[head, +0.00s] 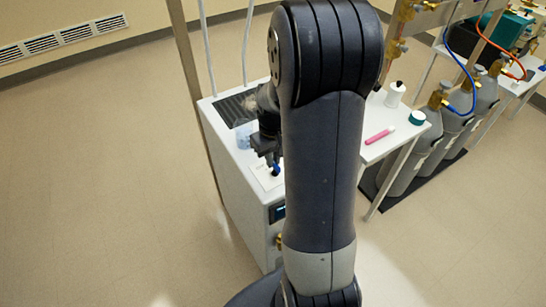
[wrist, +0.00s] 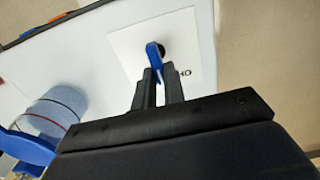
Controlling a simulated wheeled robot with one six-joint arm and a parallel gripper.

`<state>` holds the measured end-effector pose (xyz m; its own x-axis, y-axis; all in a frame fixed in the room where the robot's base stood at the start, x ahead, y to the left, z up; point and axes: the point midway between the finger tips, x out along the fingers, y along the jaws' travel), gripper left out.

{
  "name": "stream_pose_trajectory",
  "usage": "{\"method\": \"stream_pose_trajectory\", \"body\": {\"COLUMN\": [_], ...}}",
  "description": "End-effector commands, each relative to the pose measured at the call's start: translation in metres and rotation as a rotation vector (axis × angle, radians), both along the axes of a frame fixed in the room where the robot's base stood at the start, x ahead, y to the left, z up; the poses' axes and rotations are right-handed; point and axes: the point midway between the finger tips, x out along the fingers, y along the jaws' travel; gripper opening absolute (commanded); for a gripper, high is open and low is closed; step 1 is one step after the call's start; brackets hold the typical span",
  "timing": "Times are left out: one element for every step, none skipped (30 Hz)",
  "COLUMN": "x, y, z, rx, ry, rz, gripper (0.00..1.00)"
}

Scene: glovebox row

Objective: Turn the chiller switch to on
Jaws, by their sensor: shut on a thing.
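The chiller (head: 237,200) is a white box-shaped unit, partly hidden behind my arm in the head view. On its top is a white label plate (wrist: 193,38) with the switch, a blue lever-like handle (wrist: 152,56) on a dark round base. Part of the lettering beside it shows; the rest is hidden. My gripper (wrist: 158,83) is shut on the blue handle, with one dark finger on each side of it. In the head view my gripper (head: 272,163) points down at the plate, and the blue handle shows just below its fingertips.
A light-blue cylinder (wrist: 55,112) stands on the chiller top beside the plate, close to my gripper. A dark grille (head: 235,108) lies at the back of the top. A white table (head: 395,145) at right holds a pink marker (head: 379,136) and small bottles. Gas cylinders (head: 428,140) stand beyond.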

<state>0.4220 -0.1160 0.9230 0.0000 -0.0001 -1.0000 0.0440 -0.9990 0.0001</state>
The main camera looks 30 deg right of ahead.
Motion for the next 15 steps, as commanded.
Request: {"method": "stream_pose_trajectory", "body": {"x": [0.0000,0.0000,0.0000,0.0000,0.0000,0.0000,0.0000,-0.0001,0.0000,0.0000,-0.0001,-0.0002,-0.0002,-0.0003,-0.0004], "y": [-0.0001,-0.0001,-0.0002,-0.0003,-0.0004,-0.0006,-0.0008,-0.0010,-0.0013,-0.0015,-0.0018,-0.0021,-0.0024,-0.0026,-0.0030], "z": [0.0002,0.0001,0.0001,0.0001,0.0001,0.0000,0.0000,-0.0001,-0.0001,-0.0002,-0.0002,-0.0002,-0.0002,-0.0003,-0.0002], "rx": [0.000,0.000,0.000,0.000,0.000,0.000,0.000,0.000,0.000,0.000,0.000,0.000,0.000,0.000,0.000], "ry": [0.000,0.000,0.000,0.000,0.000,0.000,0.000,0.000,0.000,0.000,0.000,0.001,0.001,0.001,0.001], "rz": [-0.003,-0.007,-0.014,-0.021,-0.029,-0.043,-0.057,-0.070,-0.093,-0.110,-0.129,-0.157,-0.177,-0.199,-0.229], "gripper": [0.00,0.00,0.00,0.00,0.00,0.00,0.00,0.00,0.00,0.00,0.00,0.00,0.00,0.00,0.00]}}
